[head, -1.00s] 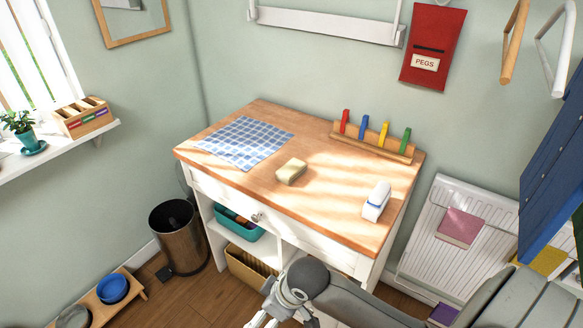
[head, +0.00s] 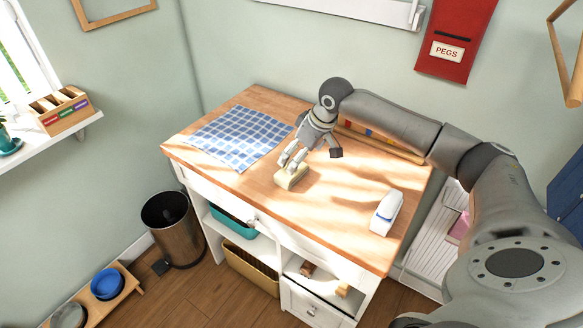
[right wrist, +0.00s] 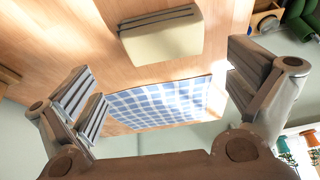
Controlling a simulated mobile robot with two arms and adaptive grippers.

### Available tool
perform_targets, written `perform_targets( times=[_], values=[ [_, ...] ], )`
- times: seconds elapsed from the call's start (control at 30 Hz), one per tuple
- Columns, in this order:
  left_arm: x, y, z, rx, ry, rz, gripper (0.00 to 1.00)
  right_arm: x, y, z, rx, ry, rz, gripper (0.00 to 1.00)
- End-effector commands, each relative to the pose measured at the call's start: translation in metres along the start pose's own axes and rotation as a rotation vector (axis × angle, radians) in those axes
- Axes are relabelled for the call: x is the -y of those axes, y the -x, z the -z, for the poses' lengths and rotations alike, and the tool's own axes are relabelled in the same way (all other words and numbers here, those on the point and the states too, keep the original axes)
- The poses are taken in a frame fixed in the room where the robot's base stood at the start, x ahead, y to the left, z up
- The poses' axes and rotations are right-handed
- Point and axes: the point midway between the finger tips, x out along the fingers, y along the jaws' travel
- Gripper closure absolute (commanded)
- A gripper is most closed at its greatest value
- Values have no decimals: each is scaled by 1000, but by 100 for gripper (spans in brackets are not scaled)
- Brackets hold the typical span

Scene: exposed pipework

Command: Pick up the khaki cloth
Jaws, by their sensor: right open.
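The khaki cloth (head: 291,177) looks like a thick folded block, pale beige, lying on the wooden tabletop near its front middle. In the right wrist view the khaki cloth (right wrist: 162,38) is at the top centre, with dark lines along its far edge. My right gripper (head: 290,160) is over the cloth in the head view, pointing down and partly covering it. In the right wrist view my right gripper (right wrist: 165,90) has its fingers spread wide, with nothing between the tips. Whether a finger touches the cloth cannot be told. My left gripper is not in view.
A blue checked cloth (head: 238,137) lies left of the khaki cloth. A wooden rack (head: 385,142) at the back is partly hidden by my right arm. A bin (head: 175,230) stands on the floor left.

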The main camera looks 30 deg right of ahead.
Motion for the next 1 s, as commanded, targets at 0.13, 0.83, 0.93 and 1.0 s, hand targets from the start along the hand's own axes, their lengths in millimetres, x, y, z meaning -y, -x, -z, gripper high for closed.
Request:
perform_targets(
  times=[0.13, 0.83, 0.93, 1.0],
  values=[
    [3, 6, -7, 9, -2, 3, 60, 1, -22, 1, -1, 0, 2, 0],
    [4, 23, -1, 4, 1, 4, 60, -2, -84, 1, -1, 4, -1, 0],
    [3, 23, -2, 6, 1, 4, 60, -2, -84, 1, -1, 4, -1, 0],
    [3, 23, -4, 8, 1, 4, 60, -2, -84, 1, -1, 4, -1, 4]
  ],
)
